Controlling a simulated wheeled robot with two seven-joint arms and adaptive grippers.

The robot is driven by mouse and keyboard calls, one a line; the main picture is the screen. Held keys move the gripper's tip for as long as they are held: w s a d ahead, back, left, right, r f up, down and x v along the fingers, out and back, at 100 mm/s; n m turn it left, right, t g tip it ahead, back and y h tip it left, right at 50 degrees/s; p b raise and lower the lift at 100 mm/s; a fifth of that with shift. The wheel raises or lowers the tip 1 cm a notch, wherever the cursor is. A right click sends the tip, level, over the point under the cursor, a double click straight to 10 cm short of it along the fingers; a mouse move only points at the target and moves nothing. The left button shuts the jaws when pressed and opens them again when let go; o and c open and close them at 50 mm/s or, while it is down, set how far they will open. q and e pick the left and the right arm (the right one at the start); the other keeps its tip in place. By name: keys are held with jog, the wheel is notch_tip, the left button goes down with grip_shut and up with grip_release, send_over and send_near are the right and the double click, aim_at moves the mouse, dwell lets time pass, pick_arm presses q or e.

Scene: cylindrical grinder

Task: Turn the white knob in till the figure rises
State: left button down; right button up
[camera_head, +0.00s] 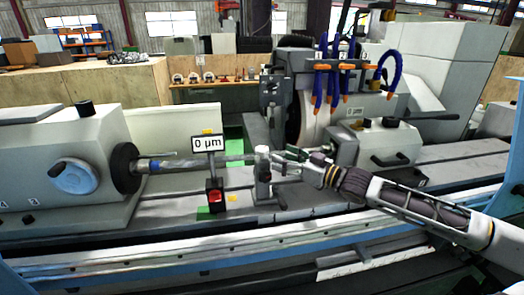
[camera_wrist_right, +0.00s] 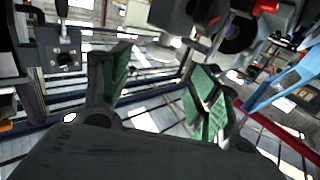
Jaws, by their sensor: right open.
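The white knob (camera_head: 262,150) tops a small grey upright fixture (camera_head: 263,185) at the middle of the machine bed in the head view. The display sign (camera_head: 207,143) to its left reads 0 µm. My right gripper (camera_head: 277,161) comes in from the right, just right of the knob in the picture; whether it touches the knob is unclear. In the right wrist view its two fingers with green pads (camera_wrist_right: 160,90) stand well apart. I cannot pick out the knob surely in that view. My left gripper is not in view.
A red button on a box (camera_head: 215,196) stands below the sign. The workhead with its dark chuck (camera_head: 124,168) is at left, and a thin bar (camera_head: 180,163) runs from it. The grinding wheel (camera_head: 312,115) and blue hoses (camera_head: 333,85) stand behind my gripper.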

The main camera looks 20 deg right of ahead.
aim_at(266, 149)
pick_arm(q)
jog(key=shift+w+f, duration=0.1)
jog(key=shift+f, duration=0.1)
pick_arm(e)
jog(key=shift+w+a, duration=0.3)
jog(key=shift+w, duration=0.15)
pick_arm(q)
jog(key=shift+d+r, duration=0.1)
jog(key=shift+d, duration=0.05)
pick_arm(e)
jog(key=shift+w+a, duration=0.2)
jog(key=shift+w, duration=0.3)
jog(key=shift+x, duration=0.85)
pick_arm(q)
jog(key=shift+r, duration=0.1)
pick_arm(e)
jog(key=shift+w+a+r, duration=0.1)
jog(key=shift+w+a, duration=0.1)
jog(key=shift+p+x, duration=0.4)
jog(key=shift+x, duration=1.2)
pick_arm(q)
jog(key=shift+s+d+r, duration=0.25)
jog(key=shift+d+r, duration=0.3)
pick_arm(e)
jog(key=shift+x, duration=0.85)
